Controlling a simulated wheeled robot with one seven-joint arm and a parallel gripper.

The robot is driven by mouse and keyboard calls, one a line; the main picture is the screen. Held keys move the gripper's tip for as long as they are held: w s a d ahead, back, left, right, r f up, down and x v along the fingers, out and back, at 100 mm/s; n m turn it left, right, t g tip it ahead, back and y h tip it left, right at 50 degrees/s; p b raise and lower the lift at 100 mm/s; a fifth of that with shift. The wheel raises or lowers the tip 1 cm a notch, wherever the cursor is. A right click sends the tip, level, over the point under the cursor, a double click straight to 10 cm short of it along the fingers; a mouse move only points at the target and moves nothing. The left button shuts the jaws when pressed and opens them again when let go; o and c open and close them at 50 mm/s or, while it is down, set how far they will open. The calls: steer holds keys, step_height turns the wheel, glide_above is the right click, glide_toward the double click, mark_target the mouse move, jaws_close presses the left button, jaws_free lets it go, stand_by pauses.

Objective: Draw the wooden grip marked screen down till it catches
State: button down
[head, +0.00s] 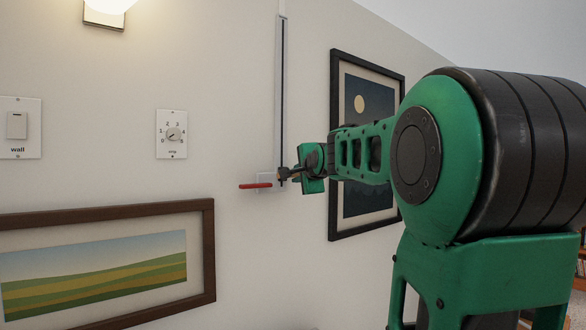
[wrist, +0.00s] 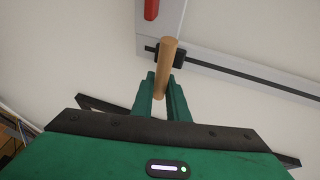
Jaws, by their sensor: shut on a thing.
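The wooden grip (wrist: 168,58) is a round tan peg standing out from a dark block (wrist: 152,52) in the slot of a pale wall rail (wrist: 225,58). In the head view the rail (head: 281,95) runs upright, and the dark block (head: 283,173) is near its lower end. My gripper (wrist: 162,86) has its two green fingers shut around the wooden grip. In the head view my gripper (head: 305,172) reaches the rail from the right and hides the grip. No screen mark can be read.
A red lever (head: 255,185) sticks out left at the rail's foot. A dial plate (head: 172,134) and a switch plate marked wall (head: 20,128) are further left. Framed pictures hang at lower left (head: 105,265) and right of the rail (head: 368,85).

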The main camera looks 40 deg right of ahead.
steer(key=shift+r, duration=0.15)
steer(key=c, duration=1.7)
jaws_free()
steer(key=shift+c, duration=0.2)
steer(key=v, duration=1)
steer(key=shift+s+a, duration=0.25)
steer(key=shift+s, duration=0.05)
